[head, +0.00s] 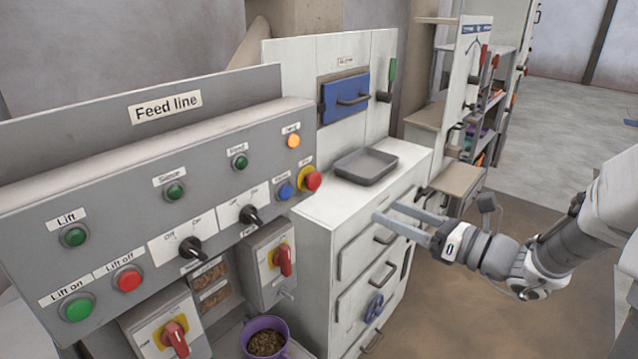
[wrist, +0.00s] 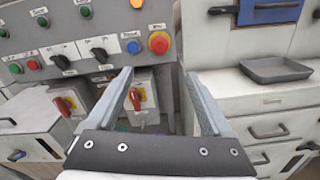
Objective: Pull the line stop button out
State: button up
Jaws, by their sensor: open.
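The line stop button (head: 313,181) is a red mushroom knob on a yellow ring, at the right end of the grey Feed line panel (head: 60,185). Its label is too small to read. It also shows in the wrist view (wrist: 159,43), above the space between my fingers. My gripper (head: 383,212) is open and empty, in front of the white cabinet, to the right of the button and lower in the head view. It is apart from the button. In the wrist view both fingers (wrist: 160,80) point toward the panel.
A blue button (head: 285,191) sits just left of the red knob, and an orange lamp (head: 293,141) is above. Red rotary switches (head: 283,260) are below the panel. A grey tray (head: 365,165) lies on the white cabinet (head: 318,213). A purple pellet bucket (head: 283,326) stands below.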

aim_at(317, 182)
jog(key=x, duration=1.7)
